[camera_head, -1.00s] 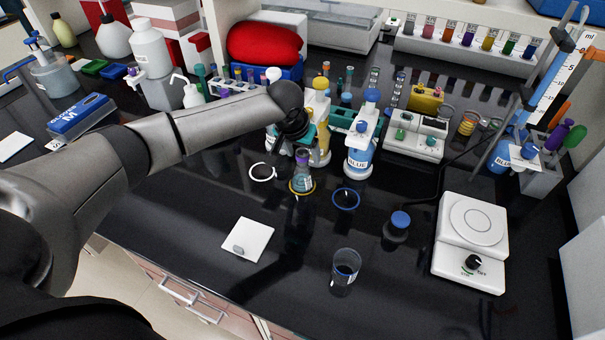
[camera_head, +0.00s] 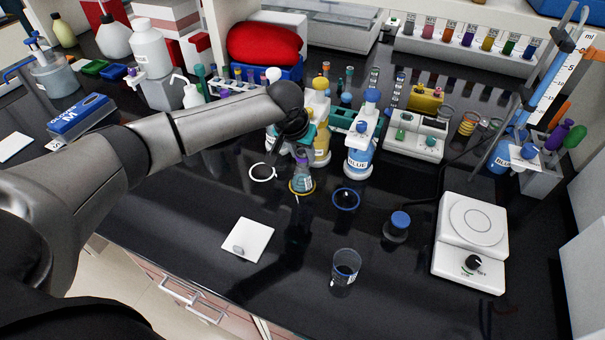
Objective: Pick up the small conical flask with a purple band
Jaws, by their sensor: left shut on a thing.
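The small conical flask (camera_head: 302,181) is clear glass with a purple band at its neck. It stands upright inside a yellow ring on the black bench, near the middle of the view. My left gripper (camera_head: 301,152) reaches down from above and is shut on the flask's neck. The gripper partly hides the neck and the purple band. My right gripper is not in view.
A blue-labelled bottle (camera_head: 361,145) and a yellow bottle (camera_head: 320,130) stand just behind the flask. A white ring (camera_head: 262,173) and a blue ring (camera_head: 346,199) lie either side.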

